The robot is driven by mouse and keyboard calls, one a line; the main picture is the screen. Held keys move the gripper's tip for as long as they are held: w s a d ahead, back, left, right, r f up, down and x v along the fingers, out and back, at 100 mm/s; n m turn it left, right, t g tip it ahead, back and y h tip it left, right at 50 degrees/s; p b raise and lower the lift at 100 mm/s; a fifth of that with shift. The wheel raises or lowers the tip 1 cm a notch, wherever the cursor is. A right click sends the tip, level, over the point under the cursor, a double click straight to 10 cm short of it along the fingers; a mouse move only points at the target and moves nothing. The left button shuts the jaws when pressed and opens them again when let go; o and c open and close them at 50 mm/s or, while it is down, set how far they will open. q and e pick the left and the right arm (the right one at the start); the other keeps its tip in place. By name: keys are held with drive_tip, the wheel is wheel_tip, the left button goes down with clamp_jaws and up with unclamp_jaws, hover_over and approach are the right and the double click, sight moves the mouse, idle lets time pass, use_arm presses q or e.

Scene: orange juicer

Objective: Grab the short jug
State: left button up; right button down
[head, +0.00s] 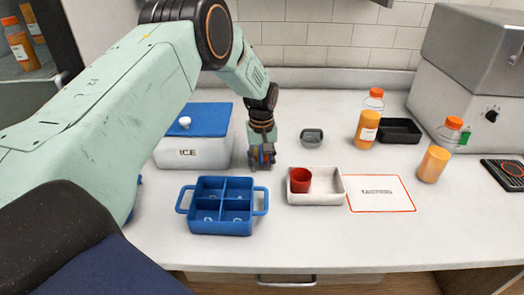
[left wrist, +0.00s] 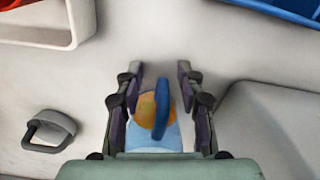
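A short jug (left wrist: 147,108) with orange contents, a light blue body and a blue handle (left wrist: 162,108) stands between the fingers of my left gripper (left wrist: 159,78) in the left wrist view. The fingers are spread on both sides of it, with a gap visible at the handle. In the head view my left gripper (head: 261,164) points down beside the ice box, and only small orange and blue bits of the jug show behind its fingers. My right gripper is not in view.
The white ICE box (head: 190,153) with a blue lid is just left of the gripper. A blue divided caddy (head: 222,229) and a white tray (head: 328,197) with a red cup (head: 300,180) are in front. A small grey cup (head: 311,138) and juice bottles (head: 367,124) stand right.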

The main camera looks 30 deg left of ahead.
use_arm(q)
drive_tip(key=shift+s+r, duration=0.1)
drive_tip(key=shift+a, duration=0.15)
drive_tip(key=shift+c, duration=0.6)
drive_tip(key=shift+a+f, duration=0.2)
drive_tip(key=shift+f, duration=0.05)
drive_tip(key=c, duration=0.3)
drive_tip(key=shift+w+d, duration=0.2)
drive_tip(key=c, duration=0.3)
drive_tip(key=shift+s+r, duration=0.15)
drive_tip(key=shift+r, duration=0.05)
clamp_jaws()
drive_tip(key=shift+a+f, duration=0.1)
drive_tip(key=shift+f, duration=0.05)
